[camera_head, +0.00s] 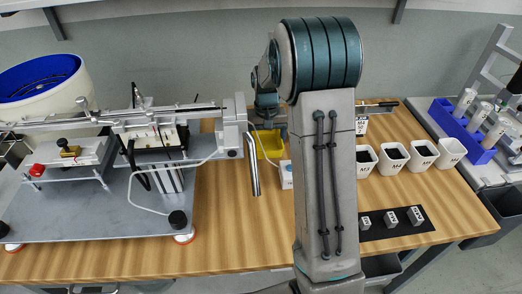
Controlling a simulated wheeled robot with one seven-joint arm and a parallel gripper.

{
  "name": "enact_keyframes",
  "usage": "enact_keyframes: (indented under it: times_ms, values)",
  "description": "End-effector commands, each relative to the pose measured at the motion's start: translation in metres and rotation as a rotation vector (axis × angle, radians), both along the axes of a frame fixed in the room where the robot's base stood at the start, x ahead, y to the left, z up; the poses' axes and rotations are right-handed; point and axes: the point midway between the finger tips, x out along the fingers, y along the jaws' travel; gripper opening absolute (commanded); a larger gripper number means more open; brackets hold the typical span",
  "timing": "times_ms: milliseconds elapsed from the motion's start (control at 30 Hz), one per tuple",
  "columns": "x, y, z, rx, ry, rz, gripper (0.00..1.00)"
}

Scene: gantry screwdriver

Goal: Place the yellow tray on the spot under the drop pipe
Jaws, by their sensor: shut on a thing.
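The yellow tray (271,144) shows in the head view just right of the feeder's end block and behind the metal drop pipe (254,178). Part of the tray is hidden by my arm, the end block and a white box. The drop pipe slants down from the end block. Its lower end is in front of the tray, which appears to be apart from it. My gripper (268,122) is at the tray's far side and shut on it, though the fingers are small and mostly hidden. I cannot tell whether the tray touches the table.
A white box (286,174) stands between tray and arm. The feeder (100,215) with its bowl fills the left. White bins (393,158), a black mat (397,223) with grey blocks, and a blue rack (460,130) lie right. Bare wood (240,235) is clear below the pipe.

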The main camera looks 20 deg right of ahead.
Motion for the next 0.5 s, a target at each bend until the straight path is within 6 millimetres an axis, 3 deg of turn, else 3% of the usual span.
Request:
enact_keyframes:
  times_ms: [267, 500]
  values:
    - [0.006, 0.013, -0.016, -0.001, 0.000, -0.001, 0.57]
    - [0.006, 0.013, -0.048, -0.001, 0.001, -0.001, 0.57]
